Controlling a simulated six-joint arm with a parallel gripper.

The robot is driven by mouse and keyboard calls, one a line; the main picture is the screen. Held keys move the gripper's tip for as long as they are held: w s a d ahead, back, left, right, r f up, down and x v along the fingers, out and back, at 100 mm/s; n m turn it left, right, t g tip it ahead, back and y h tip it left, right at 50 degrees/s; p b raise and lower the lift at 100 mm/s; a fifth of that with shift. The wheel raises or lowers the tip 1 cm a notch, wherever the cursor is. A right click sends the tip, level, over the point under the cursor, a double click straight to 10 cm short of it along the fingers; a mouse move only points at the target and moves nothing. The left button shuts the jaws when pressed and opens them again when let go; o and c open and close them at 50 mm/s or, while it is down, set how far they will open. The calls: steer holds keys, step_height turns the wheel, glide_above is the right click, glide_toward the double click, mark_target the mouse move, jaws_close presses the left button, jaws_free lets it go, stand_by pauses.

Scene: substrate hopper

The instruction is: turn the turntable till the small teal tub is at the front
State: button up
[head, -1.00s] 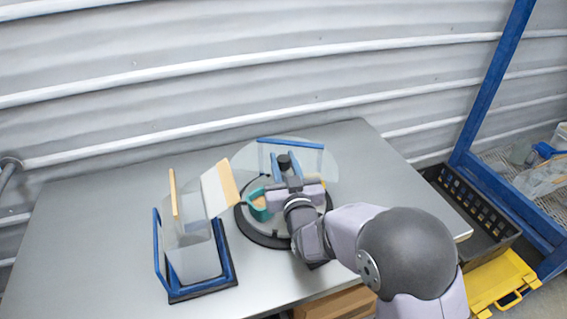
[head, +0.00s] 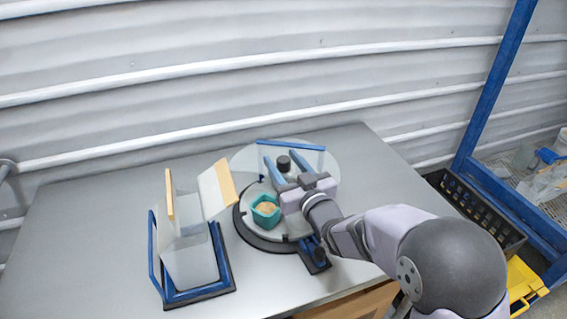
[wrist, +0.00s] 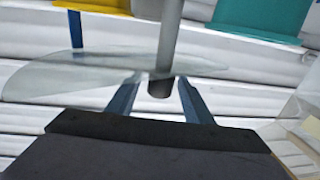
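The turntable (head: 252,237) is a pale disc on a dark round base. A small teal tub (head: 266,211) with tan contents stands upright on its front-left part in the head view. A teal wall also shows at the top right of the wrist view (wrist: 262,15). A grey post with a dark knob (head: 283,163) rises from the disc. My gripper (head: 279,162) is open, with one blue finger on each side of the post. The wrist view shows gaps between post (wrist: 168,45) and fingers. My gripper and wrist hide the disc's right part.
A clear shield with a blue bar (head: 292,145) stands behind the post. A clear hopper on a blue frame (head: 200,291) stands to the left. A small blue-and-black block (head: 315,257) sits at the turntable's front right. A yellow piece (wrist: 100,5) shows in the wrist view.

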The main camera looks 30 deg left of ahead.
steer(key=shift+s+d+f, duration=0.1)
steer(key=shift+s+d, duration=0.1)
steer(key=shift+d, duration=0.05)
steer(key=shift+b+v, duration=1.25)
steer(key=shift+v, duration=2.1)
step_height(320, 180, up, 12)
steer(key=a+p, duration=0.1)
steer(key=p, duration=1.2)
steer(key=f+g+h, duration=0.1)
steer(key=f, duration=0.1)
steer(key=f+g+h, duration=0.1)
steer(key=f, duration=0.2)
steer(key=f+g+h, duration=0.1)
steer(key=f, duration=0.2)
steer(key=shift+d+f+h, duration=0.2)
steer(key=shift+d+h, duration=0.1)
steer(key=shift+d, duration=0.05)
steer(key=shift+p+x, duration=1.2)
steer(key=shift+x, duration=2.55)
steer(key=shift+r, duration=0.15)
